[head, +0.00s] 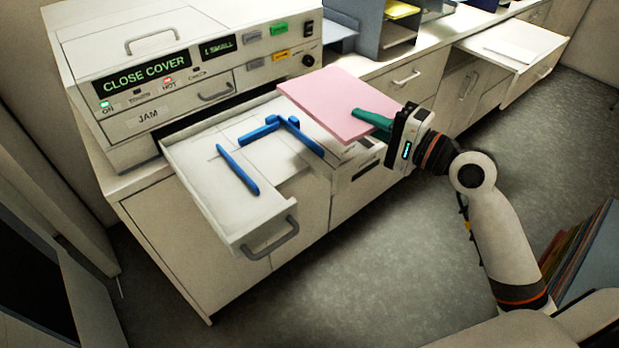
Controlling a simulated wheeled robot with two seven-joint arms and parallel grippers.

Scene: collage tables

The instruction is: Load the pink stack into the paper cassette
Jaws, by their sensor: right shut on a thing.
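The pink stack (328,98) is a flat pink block of paper, held above the right side of the open paper cassette. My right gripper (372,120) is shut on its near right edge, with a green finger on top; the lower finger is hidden. The paper cassette (213,182) is a white drawer pulled out of the machine, with a grey handle (270,238) at its front. Blue guides (238,170) stand on its floor, and no paper shows in it. The stack hides the cassette's far right part. My left gripper is not in view.
The machine (150,75) has a panel reading "CLOSE COVER" and a "JAM" label. Dark trays (372,25) with coloured paper stand behind on the counter. Another drawer (515,45) is open at the back right. Colourful upright sheets (585,250) are at the lower right. The floor between is clear.

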